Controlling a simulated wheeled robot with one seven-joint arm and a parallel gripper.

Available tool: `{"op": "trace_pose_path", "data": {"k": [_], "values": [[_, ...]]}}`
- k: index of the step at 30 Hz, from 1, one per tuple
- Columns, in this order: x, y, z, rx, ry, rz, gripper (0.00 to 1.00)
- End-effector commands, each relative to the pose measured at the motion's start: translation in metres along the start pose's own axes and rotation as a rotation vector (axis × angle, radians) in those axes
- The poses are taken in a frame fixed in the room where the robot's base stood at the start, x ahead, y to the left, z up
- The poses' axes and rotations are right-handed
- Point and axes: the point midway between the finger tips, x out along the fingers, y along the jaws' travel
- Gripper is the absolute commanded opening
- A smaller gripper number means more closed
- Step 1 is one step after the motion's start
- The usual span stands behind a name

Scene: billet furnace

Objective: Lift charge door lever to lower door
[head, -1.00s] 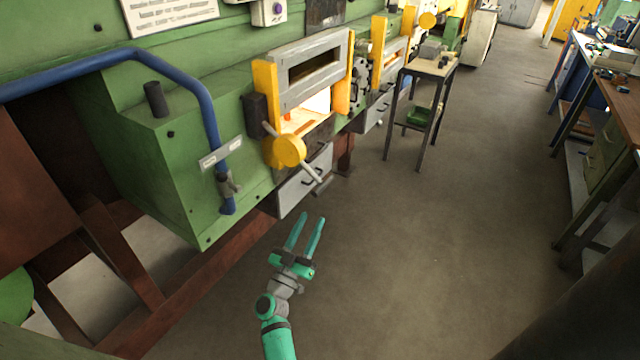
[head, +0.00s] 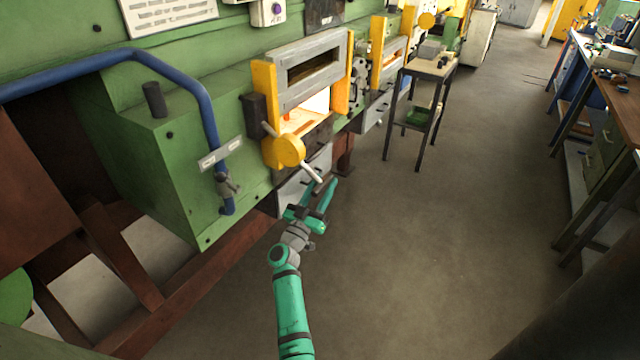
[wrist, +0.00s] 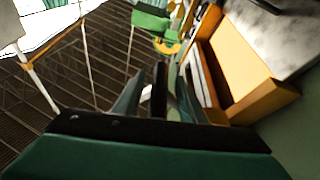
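The charge door (head: 312,68) is a grey panel with a dark slot. It stands raised, with the glowing furnace opening (head: 316,104) below it. The door lever (head: 311,171) is a pale rod slanting down and right from a round yellow hub (head: 289,150). The rod's end overlaps the fingertips in the head view; contact cannot be told. In the wrist view the fingers (wrist: 155,92) are spread with a dark bar between them, which I cannot identify for sure.
A blue pipe rail (head: 207,110) and the green furnace housing (head: 190,180) are left of the lever. A small table (head: 430,68) stands beyond it on the right. Workbenches line the far right. The floor (head: 450,240) between is clear.

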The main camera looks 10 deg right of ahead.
Motion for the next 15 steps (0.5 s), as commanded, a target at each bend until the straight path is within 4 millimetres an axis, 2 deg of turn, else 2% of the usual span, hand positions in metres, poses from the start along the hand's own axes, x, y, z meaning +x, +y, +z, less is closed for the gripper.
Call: {"op": "trace_pose_path", "data": {"k": [3,12,15], "values": [[0.0065,0.0000,-0.0004,0.001,0.000,0.000,0.37],[0.0074,-0.0004,-0.0002,0.001,0.000,-0.001,0.37],[0.0073,-0.0003,-0.0003,0.001,0.000,0.000,0.13]]}}
